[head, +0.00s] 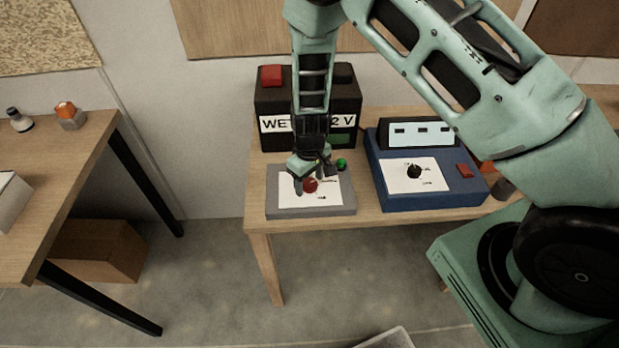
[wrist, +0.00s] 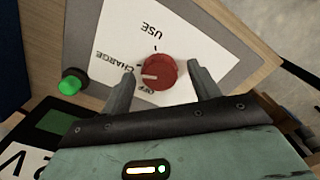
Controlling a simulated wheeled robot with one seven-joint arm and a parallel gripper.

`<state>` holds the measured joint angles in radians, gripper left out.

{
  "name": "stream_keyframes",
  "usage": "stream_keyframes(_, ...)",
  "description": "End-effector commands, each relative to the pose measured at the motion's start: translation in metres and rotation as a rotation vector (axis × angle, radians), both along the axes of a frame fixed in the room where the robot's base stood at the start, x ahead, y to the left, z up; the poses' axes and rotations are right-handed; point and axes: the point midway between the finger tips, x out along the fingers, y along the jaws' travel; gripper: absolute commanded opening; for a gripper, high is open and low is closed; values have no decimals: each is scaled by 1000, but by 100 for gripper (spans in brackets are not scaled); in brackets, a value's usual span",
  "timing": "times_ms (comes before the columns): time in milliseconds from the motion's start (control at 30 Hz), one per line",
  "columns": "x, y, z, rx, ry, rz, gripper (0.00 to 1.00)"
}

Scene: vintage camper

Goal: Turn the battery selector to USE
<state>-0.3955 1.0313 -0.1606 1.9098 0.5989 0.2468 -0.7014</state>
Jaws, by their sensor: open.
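The battery selector is a red round knob (head: 310,185) on a white label plate over a grey panel (head: 312,211). In the wrist view the knob (wrist: 160,68) carries a white mark that points left, near the words CHARGE and OFF. The word USE (wrist: 152,28) is printed above the knob in that view. My gripper (wrist: 160,74) is open, with one finger to each side of the knob and a visible gap at both sides. In the head view my gripper (head: 316,170) points down just above the panel. Whether the fingers reach the knob's depth is unclear.
A green lamp (wrist: 70,82) sits on the panel beside the label. A black battery (head: 265,105) with a red terminal stands behind. A blue box (head: 430,200) with a black knob stands at right. Another table (head: 60,170) is at left, with open floor between.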

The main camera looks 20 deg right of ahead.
Motion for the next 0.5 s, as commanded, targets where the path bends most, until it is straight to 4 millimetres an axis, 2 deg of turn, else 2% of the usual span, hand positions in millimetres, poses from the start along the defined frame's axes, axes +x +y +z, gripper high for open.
stream_keyframes(267,0,0,-2,0,0,-1,61)
stream_keyframes(367,0,0,-2,0,0,-1,39)
stream_keyframes(433,0,0,-2,0,0,-1,20)
stream_keyframes(500,0,0,-2,0,0,-1,17)
